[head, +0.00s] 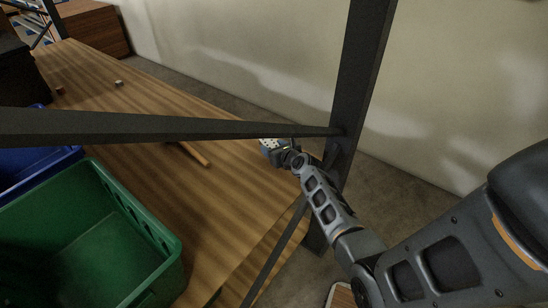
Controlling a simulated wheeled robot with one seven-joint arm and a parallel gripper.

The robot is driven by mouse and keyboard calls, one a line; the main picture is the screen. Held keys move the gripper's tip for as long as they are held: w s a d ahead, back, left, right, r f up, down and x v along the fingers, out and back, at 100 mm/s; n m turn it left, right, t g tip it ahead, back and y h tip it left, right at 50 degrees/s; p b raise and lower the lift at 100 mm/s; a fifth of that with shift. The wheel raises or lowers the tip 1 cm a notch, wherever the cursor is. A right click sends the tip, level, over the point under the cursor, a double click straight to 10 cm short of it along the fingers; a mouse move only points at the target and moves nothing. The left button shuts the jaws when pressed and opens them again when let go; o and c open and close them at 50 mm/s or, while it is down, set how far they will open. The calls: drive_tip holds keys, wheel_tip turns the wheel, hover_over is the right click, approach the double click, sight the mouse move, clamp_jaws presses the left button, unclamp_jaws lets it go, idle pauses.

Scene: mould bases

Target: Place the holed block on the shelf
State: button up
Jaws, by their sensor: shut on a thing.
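The shelf (235,195) is a wooden board with dark metal posts and a dark bar crossing the view. My arm reaches from the lower right to the shelf's right edge, close to a post. My gripper (276,149) is small in view, just beyond the crossing bar, and is shut on the holed block (268,144). The block is pale with dark dots on it. The fingers and the block's underside are mostly hidden, and I cannot tell whether the block touches the board.
A green bin (95,240) stands at the lower left, with a blue bin (35,170) behind it. A wooden stick (195,154) lies mid-board. Two small objects sit farther back, one pale (118,83), one reddish (60,90). A dark post (360,80) rises beside my arm. Bare board lies between.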

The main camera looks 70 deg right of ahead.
drive_tip(key=shift+f+b, duration=1.2)
drive_tip(key=shift+f, duration=0.65)
drive_tip(key=shift+f, duration=0.1)
